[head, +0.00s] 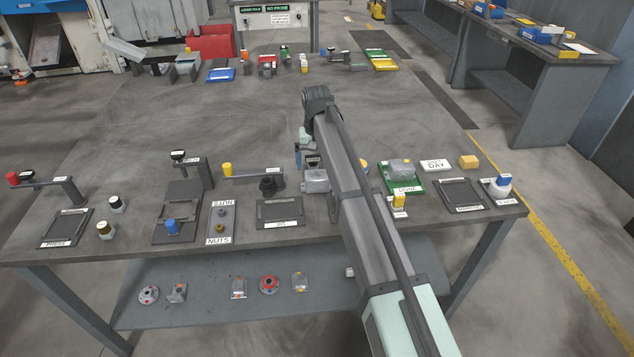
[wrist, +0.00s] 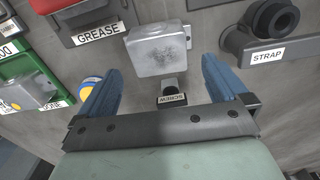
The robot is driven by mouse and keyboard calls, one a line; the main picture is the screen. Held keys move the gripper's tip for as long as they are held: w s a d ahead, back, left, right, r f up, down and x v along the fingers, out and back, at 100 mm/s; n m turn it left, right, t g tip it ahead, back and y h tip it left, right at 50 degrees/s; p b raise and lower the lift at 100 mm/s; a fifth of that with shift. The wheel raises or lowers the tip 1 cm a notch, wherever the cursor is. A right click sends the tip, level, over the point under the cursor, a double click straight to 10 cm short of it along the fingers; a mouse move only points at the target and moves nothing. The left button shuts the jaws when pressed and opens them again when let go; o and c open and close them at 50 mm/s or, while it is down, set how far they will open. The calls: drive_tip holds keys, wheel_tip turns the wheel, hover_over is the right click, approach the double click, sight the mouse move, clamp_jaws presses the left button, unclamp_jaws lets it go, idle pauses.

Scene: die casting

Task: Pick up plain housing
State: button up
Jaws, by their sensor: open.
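A plain grey housing (head: 315,181), a box with rounded edges, sits on the table just left of my arm in the head view. In the wrist view the housing (wrist: 158,50) lies ahead of my gripper (wrist: 160,68), roughly centred between the two blue fingertips. The fingers are apart with nothing held, and no contact with the housing shows. Another grey housing (head: 399,168) with an orange mark sits in the green DONE tray (head: 416,187) at the right.
A black cylindrical STRAP fixture (wrist: 272,18) is at the right, a GREASE label (wrist: 97,33) at the left, and a blue-and-yellow round item (wrist: 88,92) by the left finger. More castings (head: 238,288) lie on the lower shelf.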

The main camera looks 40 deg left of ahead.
sight(317, 175)
drive_tip(key=shift+s+d+f, duration=0.1)
drive_tip(key=shift+d+f, duration=0.05)
drive_tip(key=shift+f, duration=2.85)
drive_tip(key=shift+c, duration=0.3)
drive_tip(key=c, duration=1.2)
